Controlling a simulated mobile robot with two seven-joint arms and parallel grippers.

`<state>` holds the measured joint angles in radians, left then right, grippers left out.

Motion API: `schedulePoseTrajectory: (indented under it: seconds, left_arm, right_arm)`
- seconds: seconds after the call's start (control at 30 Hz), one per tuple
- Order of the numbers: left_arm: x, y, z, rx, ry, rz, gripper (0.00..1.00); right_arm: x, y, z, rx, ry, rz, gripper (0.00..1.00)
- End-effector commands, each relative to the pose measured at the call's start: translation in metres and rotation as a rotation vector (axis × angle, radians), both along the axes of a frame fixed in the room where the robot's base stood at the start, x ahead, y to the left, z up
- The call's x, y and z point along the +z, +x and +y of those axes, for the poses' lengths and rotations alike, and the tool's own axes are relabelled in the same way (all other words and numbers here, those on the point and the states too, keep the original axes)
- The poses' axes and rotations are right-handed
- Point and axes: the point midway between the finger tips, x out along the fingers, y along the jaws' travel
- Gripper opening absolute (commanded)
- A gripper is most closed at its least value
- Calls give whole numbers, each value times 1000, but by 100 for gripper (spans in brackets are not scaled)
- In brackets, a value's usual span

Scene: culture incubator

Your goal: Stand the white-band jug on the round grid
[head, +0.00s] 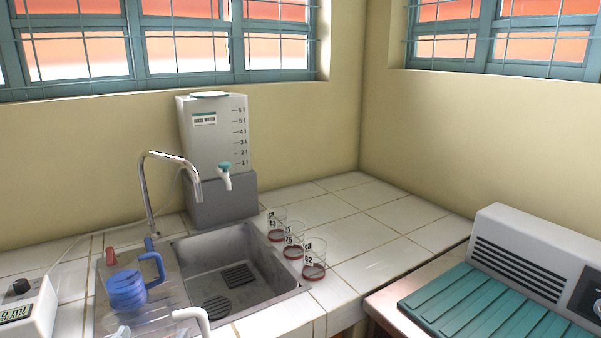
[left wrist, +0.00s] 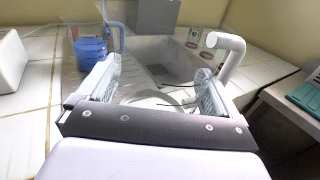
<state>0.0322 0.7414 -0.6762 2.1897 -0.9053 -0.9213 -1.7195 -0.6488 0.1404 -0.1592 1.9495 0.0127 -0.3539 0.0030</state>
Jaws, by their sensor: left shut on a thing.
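The white-band jug is clear with a white handle (head: 190,314), at the bottom edge of the head view and mostly cut off. In the left wrist view its handle (left wrist: 232,50) rises to the right and its pale rim lies between the fingers. My left gripper (left wrist: 158,92) is shut on this jug; only its fingertips (head: 151,333) show in the head view. The round grid (head: 216,305) is a dark slotted disc on the sink floor, nearer than a square grid (head: 238,275). The jug is left of and nearer than the round grid. My right gripper is not in view.
A blue jug (head: 126,290) stands left of the sink (head: 282,281). Several labelled beakers (head: 293,246) with red contents line the sink's right side. A curved tap (head: 150,195) and a water tank (head: 213,140) stand behind. A white device (head: 30,308) is at left.

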Motion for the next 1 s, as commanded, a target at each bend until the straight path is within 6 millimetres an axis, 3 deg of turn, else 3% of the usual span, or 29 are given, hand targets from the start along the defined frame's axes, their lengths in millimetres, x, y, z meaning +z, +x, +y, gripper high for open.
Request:
schedulePoseTrajectory:
  seconds: [0.1, 0.27, 1.0]
  left_arm:
    - [-9, -19, -13, -21, -10, 0, 61]
    - [-13, -30, -20, -34, -17, -3, 61]
    - [-14, -30, -20, -35, -14, -5, 61]
  right_arm:
    - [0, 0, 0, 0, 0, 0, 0]
    - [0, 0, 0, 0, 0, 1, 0]
    - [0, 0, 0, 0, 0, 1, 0]
